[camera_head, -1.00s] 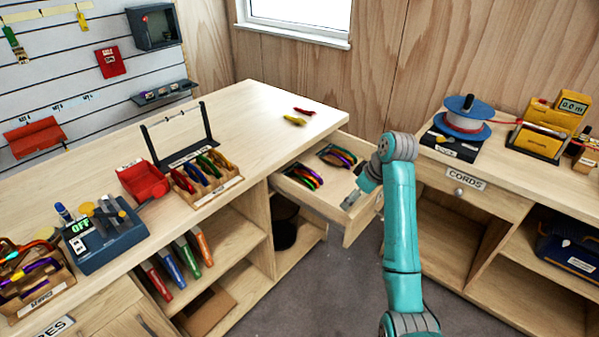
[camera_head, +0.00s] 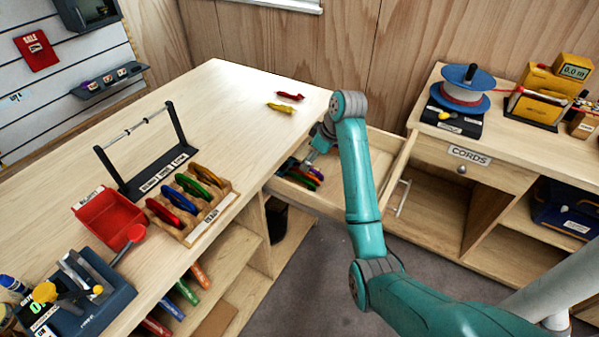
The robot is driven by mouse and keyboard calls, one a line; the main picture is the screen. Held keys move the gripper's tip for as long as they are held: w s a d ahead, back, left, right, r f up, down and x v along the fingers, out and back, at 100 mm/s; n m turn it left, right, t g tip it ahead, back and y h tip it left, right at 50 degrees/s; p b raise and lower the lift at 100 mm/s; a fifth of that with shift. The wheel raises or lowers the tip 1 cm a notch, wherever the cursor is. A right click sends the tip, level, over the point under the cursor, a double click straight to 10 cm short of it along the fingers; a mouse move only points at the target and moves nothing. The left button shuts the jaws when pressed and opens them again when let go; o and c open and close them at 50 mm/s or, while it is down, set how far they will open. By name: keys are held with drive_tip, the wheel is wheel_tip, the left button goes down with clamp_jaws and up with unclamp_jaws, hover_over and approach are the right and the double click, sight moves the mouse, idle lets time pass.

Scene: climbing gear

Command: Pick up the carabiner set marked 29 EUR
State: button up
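An open drawer (camera_head: 325,203) sticks out from the wooden counter. A set of multicoloured carabiners (camera_head: 303,173) lies in it, at its left side. No 29 EUR mark is legible on it. My gripper (camera_head: 310,158) is over the drawer, close above and beside this set. Its fingers are small and partly covered by my arm, so I cannot tell whether they are open or touch the set. The second set seen in the drawer earlier is not visible now; my arm covers part of the drawer.
A red carabiner (camera_head: 290,96) and a yellow one (camera_head: 281,108) lie at the counter's back corner. A wooden rack (camera_head: 208,222) of coloured carabiners, a black stand (camera_head: 183,135) and a red tray (camera_head: 103,218) stand on the counter. The CORDS cabinet (camera_head: 512,185) is at right.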

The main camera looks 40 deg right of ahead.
sight(299, 174)
drive_tip(key=shift+d+x, duration=0.15)
drive_tip(key=shift+x, duration=2.1)
drive_tip(key=shift+d+x, duration=0.1)
drive_tip(key=shift+x, duration=2.1)
drive_tip(key=shift+f, duration=0.3)
drive_tip(key=shift+c, duration=0.5)
